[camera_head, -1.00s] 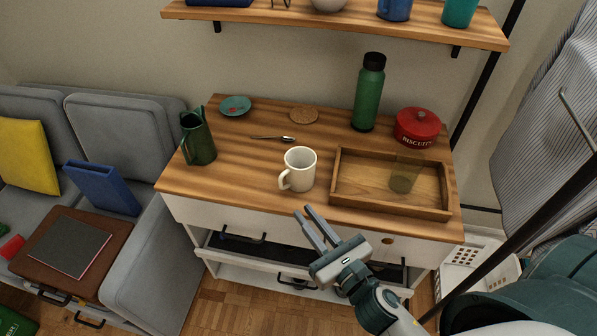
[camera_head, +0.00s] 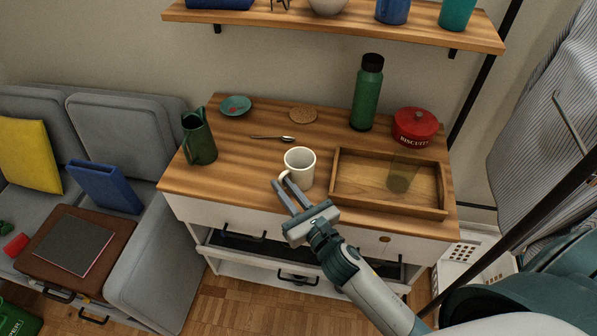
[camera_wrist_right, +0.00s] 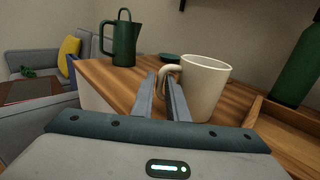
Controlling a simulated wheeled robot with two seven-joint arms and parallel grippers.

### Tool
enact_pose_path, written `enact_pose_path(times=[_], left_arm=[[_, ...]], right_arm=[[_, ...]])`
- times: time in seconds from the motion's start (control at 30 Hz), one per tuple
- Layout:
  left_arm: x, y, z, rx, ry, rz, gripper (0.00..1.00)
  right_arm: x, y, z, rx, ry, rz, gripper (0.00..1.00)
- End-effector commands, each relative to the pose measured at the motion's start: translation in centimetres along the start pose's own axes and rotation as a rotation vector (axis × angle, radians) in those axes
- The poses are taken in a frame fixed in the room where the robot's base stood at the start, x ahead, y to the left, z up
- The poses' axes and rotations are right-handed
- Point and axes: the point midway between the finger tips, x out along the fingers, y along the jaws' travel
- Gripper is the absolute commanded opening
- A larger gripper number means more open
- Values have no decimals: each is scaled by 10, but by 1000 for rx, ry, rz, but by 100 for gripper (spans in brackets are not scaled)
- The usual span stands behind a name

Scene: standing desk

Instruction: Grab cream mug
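The cream mug (camera_head: 300,165) stands upright on the wooden desk top (camera_head: 235,172), near its front edge and left of the wooden tray. Its handle is on the left side. In the right wrist view the mug (camera_wrist_right: 204,90) is just ahead, with its handle by the fingertips. My right gripper (camera_head: 287,187) is at the mug's front left, fingers apart with a gap between them. In the wrist view the right gripper (camera_wrist_right: 164,78) has its fingers near the handle; I cannot tell if the handle is between them or touched. My left gripper is not in view.
A wooden tray (camera_head: 350,201) with a see-through glass (camera_head: 400,178) is right of the mug. A green pitcher (camera_head: 199,140), spoon (camera_head: 274,138), cork coaster (camera_head: 303,115), green bottle (camera_head: 367,95) and red biscuit pot (camera_head: 415,127) stand around it. A shelf (camera_head: 330,27) hangs above.

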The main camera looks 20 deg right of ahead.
Motion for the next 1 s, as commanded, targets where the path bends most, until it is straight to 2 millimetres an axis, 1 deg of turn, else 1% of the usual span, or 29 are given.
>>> enact_pose_path(times=[0.17, 0.27, 0.37, 0.6, 0.7, 0.8, 1.0], left_arm=[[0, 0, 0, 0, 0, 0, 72], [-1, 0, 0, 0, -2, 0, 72], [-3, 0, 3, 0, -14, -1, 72], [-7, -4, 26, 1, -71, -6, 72], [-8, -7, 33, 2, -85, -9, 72], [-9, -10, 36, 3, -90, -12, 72], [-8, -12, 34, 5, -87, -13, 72]], right_arm=[[1, 0, 0, 0, 0, 0, 14], [7, 0, 1, -1, -1, -1, 14], [18, 0, 2, 0, -2, -1, 14], [49, 0, 1, 1, 0, -1, 14], [56, 0, 1, -1, -1, -1, 14], [58, 0, 0, -1, 0, 0, 14], [58, 0, 0, -1, 0, 0, 14]])
